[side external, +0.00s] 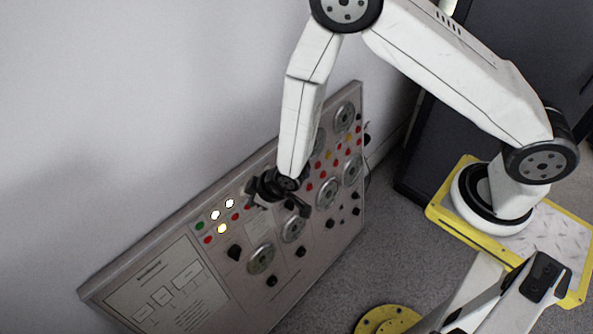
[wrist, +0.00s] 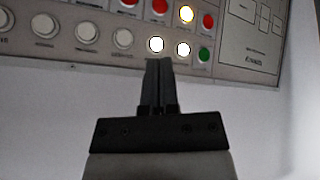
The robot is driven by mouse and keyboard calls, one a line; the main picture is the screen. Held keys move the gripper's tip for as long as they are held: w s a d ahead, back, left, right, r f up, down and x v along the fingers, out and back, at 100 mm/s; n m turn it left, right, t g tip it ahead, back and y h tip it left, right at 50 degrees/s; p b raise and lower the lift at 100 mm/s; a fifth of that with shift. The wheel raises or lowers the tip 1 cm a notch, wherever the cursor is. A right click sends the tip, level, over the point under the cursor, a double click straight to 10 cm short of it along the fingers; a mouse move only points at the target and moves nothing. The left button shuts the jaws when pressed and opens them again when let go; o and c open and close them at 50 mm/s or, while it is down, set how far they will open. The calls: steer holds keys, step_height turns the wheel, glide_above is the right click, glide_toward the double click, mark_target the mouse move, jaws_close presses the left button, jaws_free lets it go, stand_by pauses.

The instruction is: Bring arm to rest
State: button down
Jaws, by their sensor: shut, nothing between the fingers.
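My gripper (side external: 300,209) is in front of the control panel (side external: 345,240) in the side external view, near its upper middle. In the wrist view my gripper (wrist: 158,62) points up at the panel's edge (wrist: 60,68), its two dark fingers together and empty. The fingertips appear just below a lit white button (wrist: 156,44); I cannot tell whether they touch it.
The panel carries several round metal dials (side external: 261,258) and black knobs (side external: 235,252). A plain wall (side external: 130,110) stands behind it. A dark cabinet (side external: 520,50) is at the back right. A yellow-edged base plate (side external: 530,235) lies at right. Grey floor (side external: 370,275) is open between panel and plate.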

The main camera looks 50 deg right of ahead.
steer(key=s+d+r+m+g+h, duration=0.1)
steer(key=s+d+r+m+g, duration=0.15)
steer(key=d+r, duration=0.85)
steer(key=s+d+r+m+g+h, duration=0.1)
steer(key=s+d+r+m, duration=0.2)
steer(key=s+d+r, duration=0.4)
step_height(320, 180, up, 2)
steer(key=shift+s+d+r+m, duration=0.15)
steer(key=shift+s+d+m, duration=0.25)
steer(key=shift+s, duration=0.8)
